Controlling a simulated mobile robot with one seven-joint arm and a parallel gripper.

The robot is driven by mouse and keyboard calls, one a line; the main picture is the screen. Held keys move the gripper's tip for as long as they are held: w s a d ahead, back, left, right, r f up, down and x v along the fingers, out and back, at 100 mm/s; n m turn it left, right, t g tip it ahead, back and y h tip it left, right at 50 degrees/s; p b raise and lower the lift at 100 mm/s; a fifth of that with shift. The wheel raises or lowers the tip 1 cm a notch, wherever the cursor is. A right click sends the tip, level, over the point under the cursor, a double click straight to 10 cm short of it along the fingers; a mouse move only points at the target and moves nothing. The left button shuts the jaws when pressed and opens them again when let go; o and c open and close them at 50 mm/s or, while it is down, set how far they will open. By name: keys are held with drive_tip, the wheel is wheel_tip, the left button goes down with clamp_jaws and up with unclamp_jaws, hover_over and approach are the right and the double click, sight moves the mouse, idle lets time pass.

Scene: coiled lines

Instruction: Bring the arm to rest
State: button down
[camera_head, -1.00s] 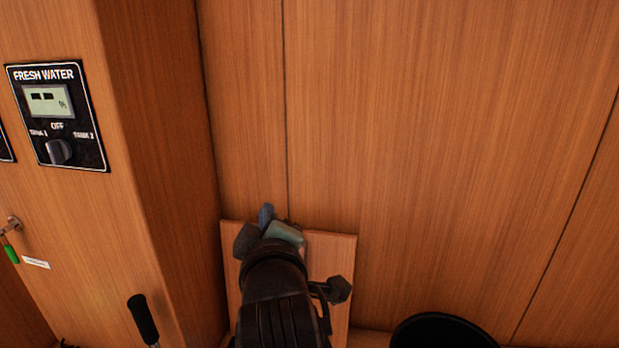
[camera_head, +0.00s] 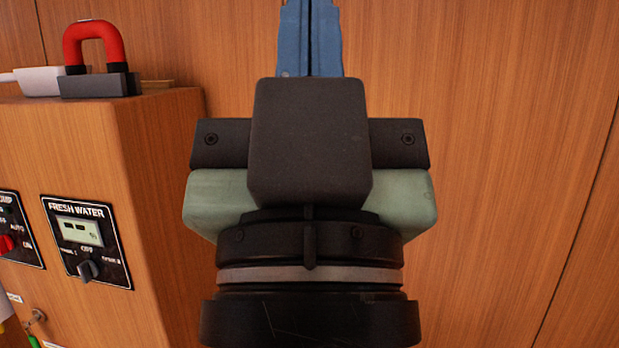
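My gripper (camera_head: 310,35) is large in the middle of the head view, raised and pointing up the picture. Its two blue fingers lie side by side with only a thin dark line between them, so it looks shut. I see nothing held between them. The finger ends reach the top edge of the picture. The dark grey and pale green gripper body and black wrist fill the centre below and hide part of the wooden wall behind.
A wooden cabinet (camera_head: 150,150) stands at the left with a fresh water panel (camera_head: 86,240) and part of another panel (camera_head: 15,230). A red-handled grey object (camera_head: 95,60) lies on its top. The wooden wall (camera_head: 520,150) at the right is bare.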

wheel_tip(320, 180, up, 16)
drive_tip(key=p, duration=1.3)
drive_tip(key=shift+p, duration=0.4)
